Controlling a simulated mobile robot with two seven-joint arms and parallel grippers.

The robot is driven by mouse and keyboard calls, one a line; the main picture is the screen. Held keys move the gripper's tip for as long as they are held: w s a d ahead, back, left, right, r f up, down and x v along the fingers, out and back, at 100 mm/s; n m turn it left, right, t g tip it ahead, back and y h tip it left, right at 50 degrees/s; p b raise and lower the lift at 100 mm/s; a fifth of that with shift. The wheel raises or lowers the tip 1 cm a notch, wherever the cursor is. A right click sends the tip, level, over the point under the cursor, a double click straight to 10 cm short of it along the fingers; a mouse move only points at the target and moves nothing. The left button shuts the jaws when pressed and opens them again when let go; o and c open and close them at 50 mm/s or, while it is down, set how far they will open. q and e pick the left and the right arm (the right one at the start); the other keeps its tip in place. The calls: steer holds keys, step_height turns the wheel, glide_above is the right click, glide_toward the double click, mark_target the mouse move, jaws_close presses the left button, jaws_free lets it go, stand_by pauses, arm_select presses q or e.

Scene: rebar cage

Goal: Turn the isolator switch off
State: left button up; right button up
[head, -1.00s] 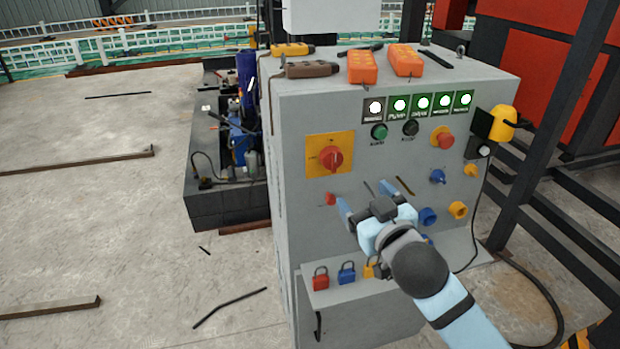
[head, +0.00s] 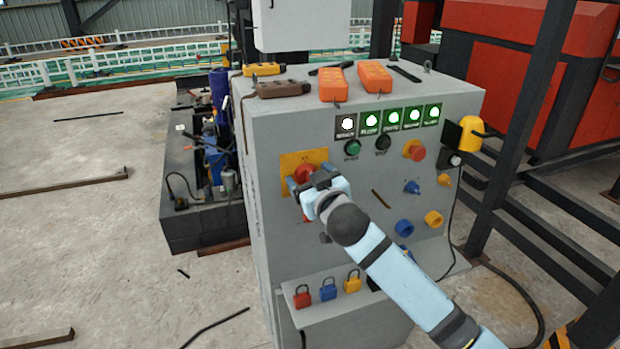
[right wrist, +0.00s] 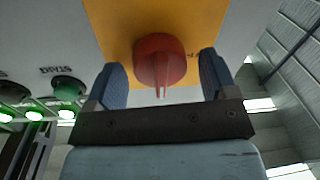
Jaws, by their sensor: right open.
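The isolator switch is a red rotary knob (head: 304,172) on a yellow plate (head: 290,160) on the front of the grey cabinet. My right gripper (head: 308,182) is in front of it and hides part of the knob and plate. In the right wrist view the red knob (right wrist: 160,60) sits between the two blue fingers (right wrist: 163,82) of the right gripper, with a gap on each side. The right gripper is open and does not visibly touch the knob. My left gripper is not in view.
The grey cabinet (head: 262,225) also carries a row of lit indicators (head: 394,118), a red emergency button (head: 415,150) and blue and yellow knobs. Red, blue and yellow padlocks (head: 328,290) stand on a lower ledge. Orange boxes (head: 375,77) lie on top. A dark steel frame stands at right.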

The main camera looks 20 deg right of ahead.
steer(key=c, duration=0.9)
